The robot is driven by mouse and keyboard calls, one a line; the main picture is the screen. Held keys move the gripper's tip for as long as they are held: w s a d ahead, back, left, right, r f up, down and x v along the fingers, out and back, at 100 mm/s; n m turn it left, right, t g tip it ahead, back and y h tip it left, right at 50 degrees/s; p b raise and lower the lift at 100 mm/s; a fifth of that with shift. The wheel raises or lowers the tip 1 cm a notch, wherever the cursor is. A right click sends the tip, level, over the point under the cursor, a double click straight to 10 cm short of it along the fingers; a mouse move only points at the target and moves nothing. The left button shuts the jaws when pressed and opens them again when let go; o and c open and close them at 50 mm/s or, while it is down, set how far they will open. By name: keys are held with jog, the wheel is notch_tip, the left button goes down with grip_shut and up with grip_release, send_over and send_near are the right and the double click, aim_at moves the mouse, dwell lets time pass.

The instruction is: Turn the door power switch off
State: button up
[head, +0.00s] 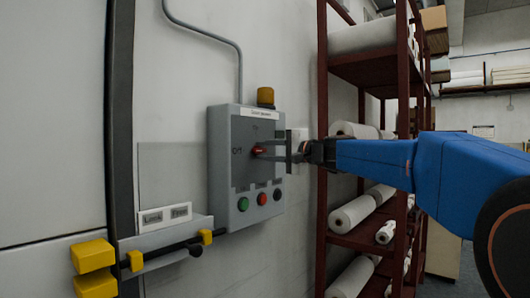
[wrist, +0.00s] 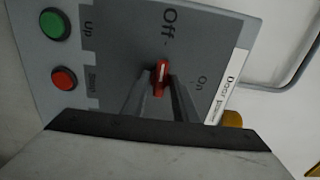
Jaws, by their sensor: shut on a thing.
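The door power switch is a red rotary knob (head: 259,150) on a grey control box (head: 222,190) fixed to the wall. In the wrist view the knob (wrist: 161,77) shows a white line that runs roughly toward the "Off" label (wrist: 169,21). The "On" label (wrist: 201,82) lies to the right of the knob there. My gripper (head: 268,150) reaches in from the right in the head view. In the wrist view its two fingers (wrist: 160,88) are shut on the knob from both sides. The fingers hide part of the knob's sides.
Green (head: 243,204), red (head: 262,199) and black buttons sit low on the box. A yellow lamp (head: 265,96) is on top. A red rack (head: 322,160) with white rolls stands close on the right. A yellow-ended bar (head: 95,256) is at lower left.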

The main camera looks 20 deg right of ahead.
jog(key=shift+f, duration=0.1)
jog(key=o, duration=0.7)
jog(key=shift+o, duration=0.2)
jog(key=v, duration=1.7)
jog(key=shift+s+d, duration=0.15)
jog(key=shift+s, duration=0.05)
